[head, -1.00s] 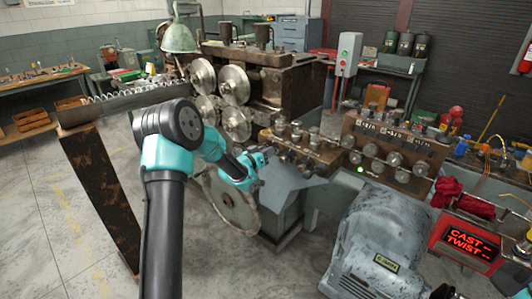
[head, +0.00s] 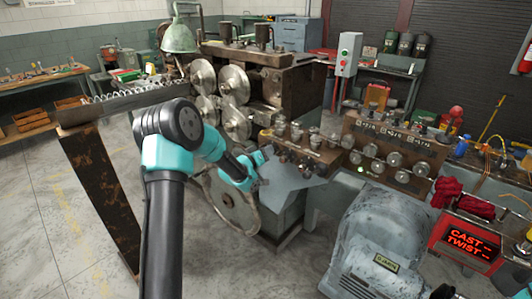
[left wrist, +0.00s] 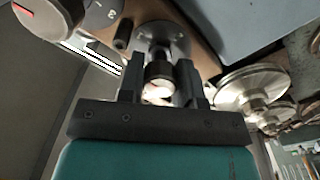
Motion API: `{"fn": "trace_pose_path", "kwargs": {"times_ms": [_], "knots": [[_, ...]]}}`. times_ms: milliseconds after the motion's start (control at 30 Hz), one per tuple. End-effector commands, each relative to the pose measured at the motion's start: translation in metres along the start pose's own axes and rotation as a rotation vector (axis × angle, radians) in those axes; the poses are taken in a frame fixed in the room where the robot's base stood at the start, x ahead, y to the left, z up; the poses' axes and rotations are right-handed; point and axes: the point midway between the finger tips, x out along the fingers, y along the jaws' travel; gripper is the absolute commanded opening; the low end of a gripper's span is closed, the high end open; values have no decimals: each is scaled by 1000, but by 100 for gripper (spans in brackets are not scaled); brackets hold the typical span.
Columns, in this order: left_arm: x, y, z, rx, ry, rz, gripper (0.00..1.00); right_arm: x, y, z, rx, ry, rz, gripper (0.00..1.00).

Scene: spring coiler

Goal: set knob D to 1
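My left gripper (head: 262,162) is at the near left end of a rusty control block (head: 303,152) with several metal knobs on top, in front of the coiling machine. In the left wrist view, the left gripper (left wrist: 162,92) has its fingers apart, one on each side of a small round post or knob with a dark band (left wrist: 160,71). Gaps show between it and the fingers. A larger knob with a red mark (left wrist: 42,14) is at the upper left, beside a dial plate with numbers. No letter D is legible, so I cannot tell which knob is D.
A second block (head: 392,153) with several dials stands to the right. A grey motor housing (head: 372,245) fills the lower right. A red display (head: 467,239) reads CAST and TWIST with dashes. Large metal rollers (head: 236,84) stand behind my left arm. Open floor lies at left.

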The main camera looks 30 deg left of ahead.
Motion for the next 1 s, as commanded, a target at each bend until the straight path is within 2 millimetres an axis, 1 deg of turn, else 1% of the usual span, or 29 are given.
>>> {"fn": "trace_pose_path", "kwargs": {"times_ms": [33, 233, 667, 867, 1000], "knots": [[0, 0, 0, 0, -1, -1, 37, 0, 0, 0, 0, 0, 0, 43], [0, 0, 0, 0, 0, 0, 56, 0, 0, 0, 0, 0, 0, 43], [0, 0, 0, 16, 1, 0, 57, 0, 0, 0, 0, 0, 0, 43], [0, 0, -1, 103, 0, 1, 57, 0, 0, 0, 0, 0, 0, 43], [0, 0, -1, 205, -1, 3, 57, 0, 0, 0, 0, 0, 0, 43]]}}
